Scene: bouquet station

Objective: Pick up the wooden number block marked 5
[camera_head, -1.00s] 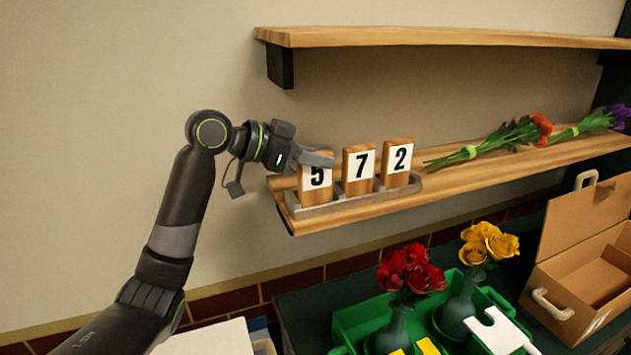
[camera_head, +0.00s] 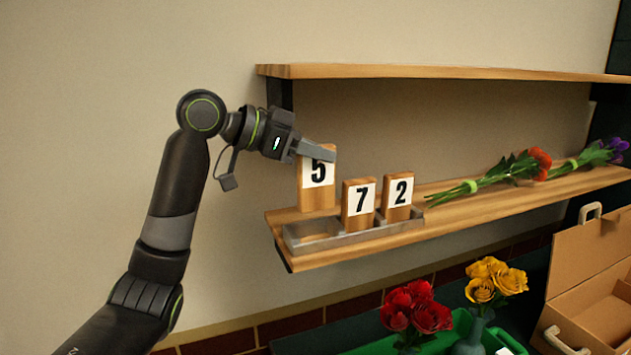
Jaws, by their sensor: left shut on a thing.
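The wooden number block marked 5 (camera_head: 317,190) is held upright by my left gripper (camera_head: 316,150), which is shut on its top part. The block's bottom is above the grey tray (camera_head: 310,240) on the lower shelf, and the tray's left slot below it is empty. The blocks marked 7 (camera_head: 358,205) and 2 (camera_head: 398,197) stand in the tray to the right. My right gripper is not in view.
The lower shelf (camera_head: 480,205) also bears an orange-red flower bunch (camera_head: 500,172) and a purple one (camera_head: 595,155). The upper shelf (camera_head: 440,73) is above. Red roses (camera_head: 415,308), yellow roses (camera_head: 495,280) and a cardboard box (camera_head: 590,265) are below at right.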

